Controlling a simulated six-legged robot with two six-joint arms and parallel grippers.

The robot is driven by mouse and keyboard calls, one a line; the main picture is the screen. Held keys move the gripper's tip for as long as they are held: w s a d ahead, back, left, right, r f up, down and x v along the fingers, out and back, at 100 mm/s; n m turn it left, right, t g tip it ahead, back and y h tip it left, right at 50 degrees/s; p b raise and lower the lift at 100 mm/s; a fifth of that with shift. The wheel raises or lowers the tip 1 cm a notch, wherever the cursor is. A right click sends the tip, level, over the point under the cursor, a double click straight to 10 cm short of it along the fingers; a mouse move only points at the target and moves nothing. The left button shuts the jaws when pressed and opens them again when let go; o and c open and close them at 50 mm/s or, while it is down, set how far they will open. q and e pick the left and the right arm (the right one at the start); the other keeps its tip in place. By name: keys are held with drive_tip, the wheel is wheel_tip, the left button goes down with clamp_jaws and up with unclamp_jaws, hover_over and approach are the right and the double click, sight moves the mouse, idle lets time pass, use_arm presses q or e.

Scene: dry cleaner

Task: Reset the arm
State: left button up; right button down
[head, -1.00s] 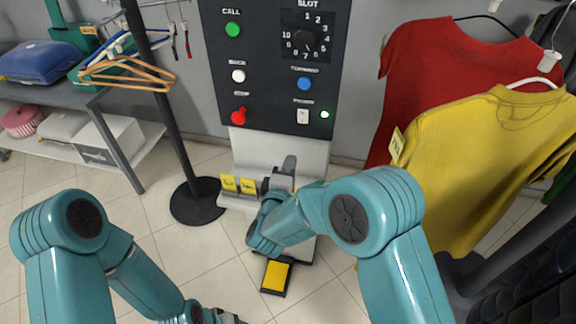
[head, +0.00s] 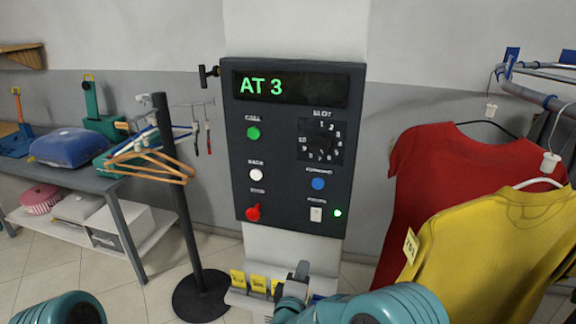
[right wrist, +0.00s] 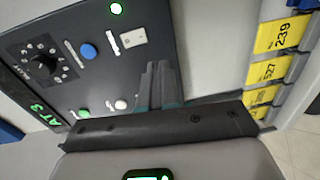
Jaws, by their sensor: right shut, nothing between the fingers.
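My right gripper (head: 300,270) is low in the head view, in front of the pedestal just below the control panel (head: 242,150). Its fingers point up and are shut with nothing between them. In the right wrist view the shut fingers (right wrist: 160,84) stand in front of the panel face (right wrist: 110,60), and I cannot tell whether they touch anything. My right arm (head: 400,303) enters at the bottom. Only the top of my left arm (head: 62,308) shows at the bottom left; my left gripper is out of view.
The panel display (head: 290,88) reads AT 3, and a green light (head: 337,213) is lit. Yellow tags (head: 238,279) hang by the pedestal. A yellow shirt (head: 490,245) and a red shirt (head: 430,165) hang at right. A black stand (head: 190,220) and a table (head: 75,178) are at left.

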drive_tip(key=s+d+f+m+g+y, duration=0.3)
drive_tip(key=s+f+g, duration=0.15)
drive_tip(key=f, duration=0.45)
drive_tip(key=s+d+f+m+g+y, duration=0.25)
drive_tip(key=s+f+m, duration=0.2)
drive_tip(key=f, duration=0.45)
use_arm(q)
drive_tip(key=shift+w, duration=0.1)
drive_tip(key=c, duration=0.5)
drive_tip(key=shift+o, duration=0.2)
drive_tip(key=shift+w+d+f, duration=0.1)
drive_tip(key=shift+d, duration=0.05)
use_arm(e)
drive_tip(key=s+d+f+m+g+y, duration=0.1)
drive_tip(key=s+f+m+g, duration=0.2)
drive_tip(key=s, duration=0.8)
drive_tip(key=s+d+f+m+g+y, duration=0.1)
drive_tip(key=s+f+m+g, duration=0.3)
drive_tip(key=s, duration=0.8)
drive_tip(key=shift+m+g+y, duration=0.55)
drive_tip(key=shift+m+g, duration=0.45)
drive_tip(key=shift+m, duration=0.05)
